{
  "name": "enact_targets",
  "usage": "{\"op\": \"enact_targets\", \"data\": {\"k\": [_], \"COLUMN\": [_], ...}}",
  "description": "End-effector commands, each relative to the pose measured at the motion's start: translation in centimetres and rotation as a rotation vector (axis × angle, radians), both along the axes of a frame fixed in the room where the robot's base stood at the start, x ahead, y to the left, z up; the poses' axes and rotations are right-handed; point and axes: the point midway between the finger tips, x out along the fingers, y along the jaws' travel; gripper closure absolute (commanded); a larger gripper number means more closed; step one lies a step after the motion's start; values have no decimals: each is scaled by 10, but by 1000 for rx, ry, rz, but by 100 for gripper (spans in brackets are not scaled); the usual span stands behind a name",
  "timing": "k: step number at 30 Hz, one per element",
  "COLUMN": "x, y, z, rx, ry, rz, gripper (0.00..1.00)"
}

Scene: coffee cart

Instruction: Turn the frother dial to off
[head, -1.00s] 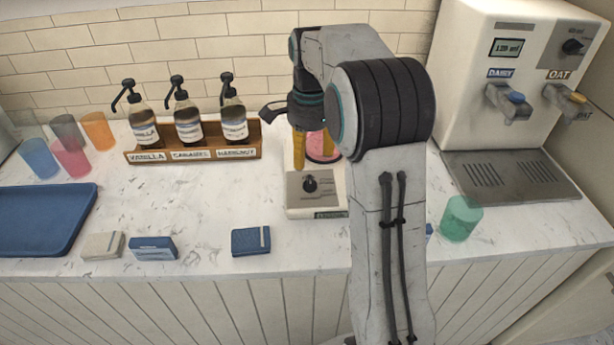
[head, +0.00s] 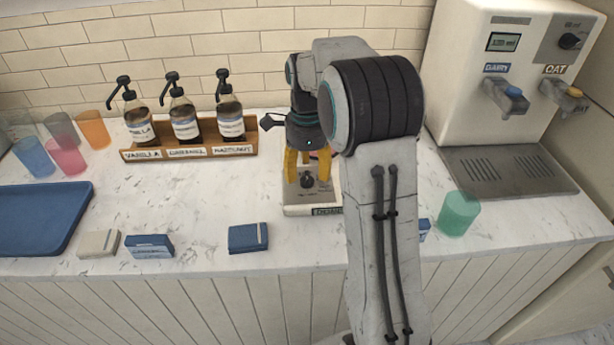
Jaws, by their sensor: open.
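The frother (head: 297,207) is a low cream box on the counter, near the middle of the head view. Its black dial (head: 307,180) sits on the grey top panel. My gripper (head: 307,180) points down over the frother with its yellow fingers open. The fingers are on either side of the dial in the picture; I cannot tell whether they touch it. The dial's pointer and markings are too small to read, and my arm and gripper hide the back of the frother.
Syrup bottles stand in a wooden rack (head: 190,153) behind left. A milk dispenser (head: 471,82) stands at right, with a green cup (head: 459,213) in front of it. A blue box (head: 248,238) and other small boxes lie at the front left, near a blue tray (head: 78,207).

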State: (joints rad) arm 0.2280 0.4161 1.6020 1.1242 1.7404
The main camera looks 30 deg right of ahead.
Motion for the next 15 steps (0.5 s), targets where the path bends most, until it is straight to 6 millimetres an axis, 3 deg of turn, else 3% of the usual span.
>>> {"op": "enact_targets", "data": {"k": [6, 15], "x": [0, 0], "y": [0, 0], "z": [-17, -21], "rx": [0, 0], "ry": [1, -1], "rz": [1, 1], "gripper": [42, 42]}}
